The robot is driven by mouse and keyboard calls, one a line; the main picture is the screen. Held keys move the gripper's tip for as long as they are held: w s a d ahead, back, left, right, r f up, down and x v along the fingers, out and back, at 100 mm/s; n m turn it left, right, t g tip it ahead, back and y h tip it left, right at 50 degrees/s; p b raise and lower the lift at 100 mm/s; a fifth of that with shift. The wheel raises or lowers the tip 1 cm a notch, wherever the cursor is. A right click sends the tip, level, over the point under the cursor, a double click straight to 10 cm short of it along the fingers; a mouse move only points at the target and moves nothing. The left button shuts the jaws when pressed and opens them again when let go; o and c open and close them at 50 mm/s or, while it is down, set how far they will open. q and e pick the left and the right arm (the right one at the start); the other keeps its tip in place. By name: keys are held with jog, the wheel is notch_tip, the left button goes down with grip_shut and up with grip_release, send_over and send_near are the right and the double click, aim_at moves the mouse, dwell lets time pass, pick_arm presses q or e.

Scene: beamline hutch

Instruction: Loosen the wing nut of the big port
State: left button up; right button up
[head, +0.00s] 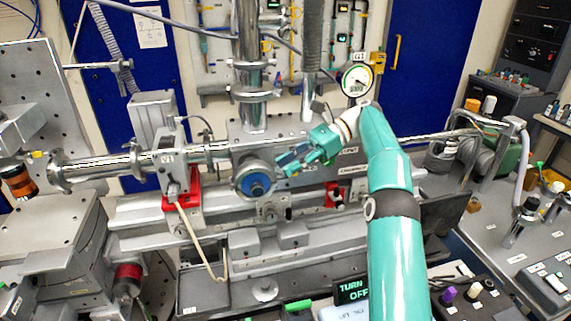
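The big port is most likely the round steel flange (240,183) with a blue centre on the front of the chamber, left of the middle. Its wing nut is too small to make out, or hidden by my fingers. My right gripper (286,164) comes in from the right and points left, with its fingertips by the upper right edge of the port. I cannot tell whether the fingers touch anything or how far apart they are. My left gripper is not in view.
A round gauge (357,81) labelled G1 stands above my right wrist. A steel beam pipe (105,165) runs to the left, with a valve on a red bracket (193,195) beside the port. A grey rail bench (290,258) lies below. A dark monitor (445,215) stands at right.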

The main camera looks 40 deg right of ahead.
aim_at(263, 162)
jog(key=shift+a, duration=0.15)
jog(key=shift+c, duration=0.8)
jog(key=shift+a+r, duration=0.2)
jog(key=shift+c, duration=1.4)
jog(key=a+r+n+h+b, duration=0.1)
jog(key=a+r+n, duration=0.2)
jog(key=a+n, duration=0.1)
jog(key=shift+r+g, duration=0.2)
jog(key=shift+g, duration=0.2)
grip_shut()
jog(key=a+n, duration=0.1)
jog(key=a+b, duration=0.1)
jog(key=a, duration=0.1)
jog(key=shift+w+f+n+h, duration=0.15)
jog(key=shift+n+h, duration=0.15)
jog(key=shift+n, duration=0.1)
jog(key=s+d+r+m+t+h+b, duration=0.1)
jog(key=s+r+m+t+h+b, duration=0.15)
jog(key=s+h+b, duration=0.45)
jog(key=s+d+r+m+t+h+b, duration=0.1)
jog(key=s+m+t+h+b, duration=0.2)
jog(key=s+h+b, duration=0.4)
jog(key=w+r+x, duration=0.1)
jog(key=r+x, duration=0.1)
jog(key=x, duration=1.1)
jog(key=shift+w+d+b, duration=0.35)
jog(key=shift+w+b, duration=0.05)
